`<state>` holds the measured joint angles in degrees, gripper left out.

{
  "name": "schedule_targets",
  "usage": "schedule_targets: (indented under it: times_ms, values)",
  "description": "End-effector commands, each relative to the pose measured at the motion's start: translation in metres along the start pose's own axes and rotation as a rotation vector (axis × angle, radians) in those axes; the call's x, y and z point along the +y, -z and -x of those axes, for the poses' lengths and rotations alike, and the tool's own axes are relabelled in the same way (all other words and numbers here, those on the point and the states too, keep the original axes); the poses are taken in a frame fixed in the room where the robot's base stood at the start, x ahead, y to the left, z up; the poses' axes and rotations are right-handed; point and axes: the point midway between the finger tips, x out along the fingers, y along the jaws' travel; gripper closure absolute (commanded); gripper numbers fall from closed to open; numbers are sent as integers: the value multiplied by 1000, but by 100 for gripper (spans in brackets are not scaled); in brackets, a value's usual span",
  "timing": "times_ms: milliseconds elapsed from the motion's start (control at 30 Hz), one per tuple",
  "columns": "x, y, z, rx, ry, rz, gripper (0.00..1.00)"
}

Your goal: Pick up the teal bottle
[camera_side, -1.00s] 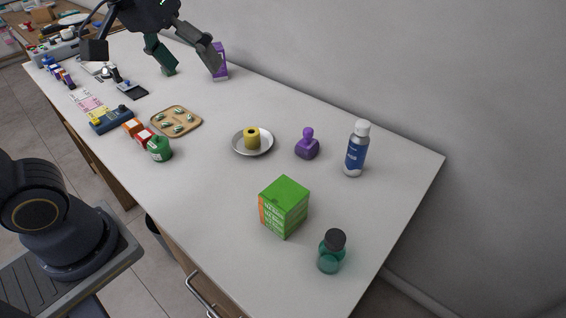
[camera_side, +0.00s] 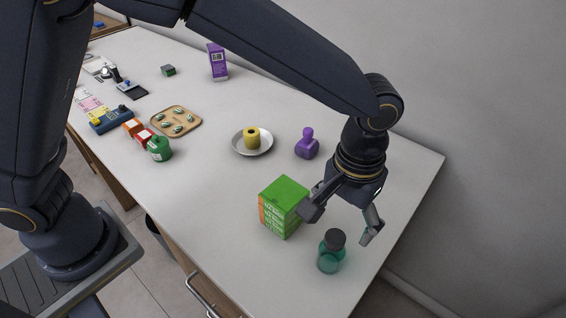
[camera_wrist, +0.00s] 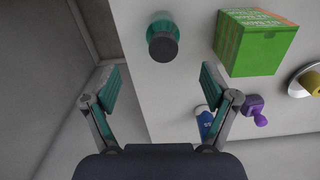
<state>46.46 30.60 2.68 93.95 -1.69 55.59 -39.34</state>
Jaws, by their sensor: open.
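The teal bottle (camera_side: 331,256) has a dark cap and stands upright on the counter near its front right end. In the wrist view the teal bottle (camera_wrist: 163,38) shows from above, beyond the fingertips and roughly between their lines. My gripper (camera_side: 341,222) is open and empty, above the counter and just behind the bottle. In the wrist view my gripper (camera_wrist: 158,72) has its two fingers spread wide, with teal pads. The fingers do not appear to touch the bottle.
A green box (camera_side: 284,206) stands left of the bottle, close to one finger. A purple bottle (camera_side: 307,145) and a plate (camera_side: 240,149) with a yellow roll (camera_side: 252,138) lie farther back. The blue-white bottle (camera_wrist: 205,121) is behind my gripper. The counter's right edge is near.

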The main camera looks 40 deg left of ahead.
Motion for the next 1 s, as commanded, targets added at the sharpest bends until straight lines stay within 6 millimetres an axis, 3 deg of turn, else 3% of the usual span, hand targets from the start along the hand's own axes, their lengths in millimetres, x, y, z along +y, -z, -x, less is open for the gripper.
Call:
schedule_targets:
  times_ms: [100,200,433,667,1000]
  values:
    - [-1,0,-27,-2,3,0,15]
    - [-1,0,-42,-1,2,1,15]
    - [-2,0,-60,0,1,1,15]
    - [-5,0,-95,-1,2,1,15]
    - [-4,0,-103,1,-1,1,16]
